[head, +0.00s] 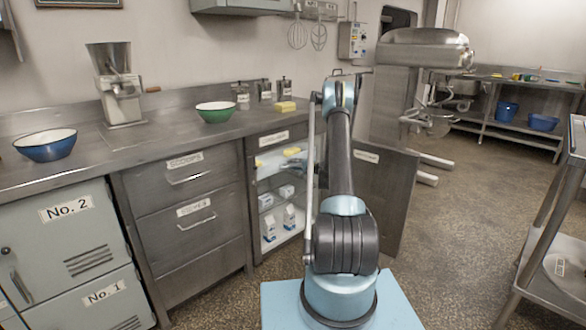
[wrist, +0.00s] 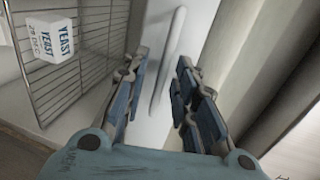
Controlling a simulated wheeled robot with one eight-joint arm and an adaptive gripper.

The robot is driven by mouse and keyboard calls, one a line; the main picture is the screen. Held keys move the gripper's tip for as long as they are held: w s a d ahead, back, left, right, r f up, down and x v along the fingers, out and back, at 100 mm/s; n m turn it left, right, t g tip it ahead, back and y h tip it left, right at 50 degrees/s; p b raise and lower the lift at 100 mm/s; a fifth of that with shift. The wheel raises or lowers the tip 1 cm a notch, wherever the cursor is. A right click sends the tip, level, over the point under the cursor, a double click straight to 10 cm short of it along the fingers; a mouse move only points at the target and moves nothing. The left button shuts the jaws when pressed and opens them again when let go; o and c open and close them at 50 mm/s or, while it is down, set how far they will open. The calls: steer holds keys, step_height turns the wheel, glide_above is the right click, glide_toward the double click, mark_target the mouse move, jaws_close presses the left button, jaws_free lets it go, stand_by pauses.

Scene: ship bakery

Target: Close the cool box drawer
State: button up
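The cool box (head: 254,205) is under the counter in the head view, its front open. Its grey door (head: 385,195) stands swung out to the right; I see no pulled-out drawer in it. Inside are wire shelves with cartons and yellow blocks. In the wrist view a wire shelf (wrist: 105,50) with a yeast box (wrist: 55,40) is at left. My gripper (wrist: 163,58) is open, with a pale upright bar (wrist: 170,55) seen between its fingers against a white panel. I cannot tell whether they touch. My arm hides part of the cool box and door in the head view.
Grey drawers (head: 188,180) left of the cool box look shut. The counter (head: 160,135) holds bowls, a grinder and a yellow block. A mixer (head: 420,60) stands behind the door. A metal rack (head: 545,235) is at right; the floor (head: 460,210) between is clear.

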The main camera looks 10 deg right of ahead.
steer(key=shift+x, duration=0.75)
steer(key=shift+c, duration=0.2)
jaws_close()
steer(key=shift+r+x, duration=0.2)
steer(key=shift+x, duration=0.8)
steer(key=shift+r+x, duration=0.2)
steer(key=shift+x, duration=0.75)
steer(key=shift+a, duration=0.1)
steer(key=shift+o, duration=0.2)
jaws_free()
steer(key=shift+w, duration=0.1)
steer(key=v, duration=1.2)
